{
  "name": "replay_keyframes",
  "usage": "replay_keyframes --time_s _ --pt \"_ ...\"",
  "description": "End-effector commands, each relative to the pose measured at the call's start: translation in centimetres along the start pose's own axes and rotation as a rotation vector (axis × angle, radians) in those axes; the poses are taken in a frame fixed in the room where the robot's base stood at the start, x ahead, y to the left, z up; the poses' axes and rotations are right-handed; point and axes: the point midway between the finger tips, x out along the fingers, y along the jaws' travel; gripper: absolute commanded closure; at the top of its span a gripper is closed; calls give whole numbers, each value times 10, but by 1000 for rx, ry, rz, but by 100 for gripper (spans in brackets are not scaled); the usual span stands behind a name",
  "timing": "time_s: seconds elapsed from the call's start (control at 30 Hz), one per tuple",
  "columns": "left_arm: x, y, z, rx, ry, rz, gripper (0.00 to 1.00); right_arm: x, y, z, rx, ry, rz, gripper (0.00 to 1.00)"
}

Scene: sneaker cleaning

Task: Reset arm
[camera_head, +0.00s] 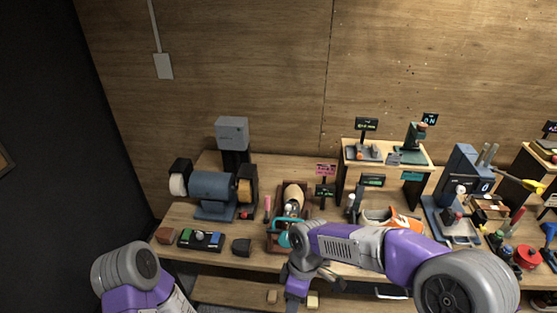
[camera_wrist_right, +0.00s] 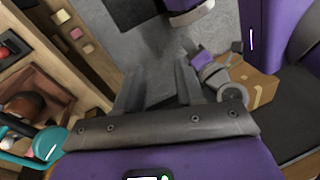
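My right arm (camera_head: 385,250) comes in from the right of the head view and reaches across the front of the workbench. Its gripper (camera_wrist_right: 158,88) shows in the right wrist view with two dark fingers apart and nothing visible between them. It points down toward the grey floor. In the head view that gripper is at the bench's front, partly hidden by its own wrist. My left arm (camera_head: 135,280) shows only as a purple and grey link at the lower left; its gripper is out of the picture.
The bench (camera_head: 190,218) carries a blue grinder (camera_head: 212,190), a wooden holder (camera_head: 275,243) with a teal part (camera_head: 287,224), an orange-and-white sneaker (camera_head: 400,219) and a blue press (camera_head: 458,175). Small blocks (camera_head: 312,300) lie on a lower shelf. A brown box (camera_wrist_right: 262,88) shows in the right wrist view.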

Motion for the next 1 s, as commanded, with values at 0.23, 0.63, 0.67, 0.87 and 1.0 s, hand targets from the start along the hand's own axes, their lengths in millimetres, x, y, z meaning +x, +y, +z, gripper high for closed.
replay_keyframes --time_s 0.23,0.63,0.67,0.87,1.0 --pt "23 -8 0 0 -1 0 100 101 20 11 281 105 -54 62" --pt "73 -27 -3 0 -1 0 100 306 19 73 1117 300 -124 62" --pt "75 -28 -3 0 -1 0 100 315 17 78 1171 308 -122 62" --pt "85 -32 -3 0 -1 0 100 350 7 100 1394 342 -105 62" --pt "85 -32 -3 0 -1 0 100 353 7 104 1434 351 -96 62"
